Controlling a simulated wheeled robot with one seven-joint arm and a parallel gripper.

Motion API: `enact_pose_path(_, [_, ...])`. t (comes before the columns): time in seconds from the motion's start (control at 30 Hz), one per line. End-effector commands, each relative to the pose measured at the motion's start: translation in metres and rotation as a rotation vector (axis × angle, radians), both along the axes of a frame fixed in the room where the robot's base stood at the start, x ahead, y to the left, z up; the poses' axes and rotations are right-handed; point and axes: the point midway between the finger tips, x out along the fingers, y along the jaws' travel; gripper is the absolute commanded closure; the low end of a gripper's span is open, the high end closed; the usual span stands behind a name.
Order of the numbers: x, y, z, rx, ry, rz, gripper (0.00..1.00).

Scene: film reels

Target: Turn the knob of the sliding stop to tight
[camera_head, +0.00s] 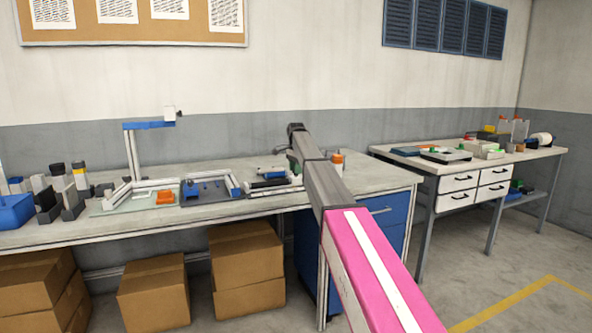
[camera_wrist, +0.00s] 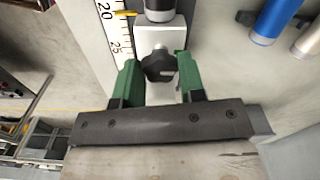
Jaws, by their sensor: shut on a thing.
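The knob (camera_wrist: 159,66) is dark and lobed. It sits at the near end of the white block of the sliding stop (camera_wrist: 174,34), beside a white scale (camera_wrist: 116,38) with printed numbers. My gripper (camera_wrist: 160,72) has its green fingers on either side of the knob and is shut on it. The knob's pointing or tightness cannot be read. In the head view my gripper (camera_head: 293,163) is at the right part of the long bench, mostly hidden behind my arm, and the knob cannot be made out there.
A blue cylinder (camera_wrist: 274,20) and a beige one (camera_wrist: 308,40) lie to the right in the wrist view. On the long bench (camera_head: 370,180) stand a blue-and-white frame (camera_head: 131,150) and an orange piece (camera_head: 165,197). A second bench (camera_head: 545,153) is at the right.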

Motion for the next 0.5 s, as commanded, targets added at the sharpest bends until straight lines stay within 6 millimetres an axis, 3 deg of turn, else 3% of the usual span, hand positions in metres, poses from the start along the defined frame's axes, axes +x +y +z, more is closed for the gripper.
enact_pose_path(0.33, [0.0003, 0.0003, 0.0005, 0.000, -0.001, -0.004, 0.87])
enact_pose_path(0.37, [0.0003, 0.0003, 0.0005, 0.000, -0.001, -0.004, 0.57])
enact_pose_path(0.4, [0.0003, 0.0003, 0.0005, 0.000, -0.001, -0.003, 0.44])
enact_pose_path(0.43, [0.0004, 0.0002, 0.0004, 0.000, -0.001, -0.003, 0.38])
enact_pose_path(0.5, [0.0004, 0.0002, 0.0003, 0.000, -0.001, -0.003, 0.38])
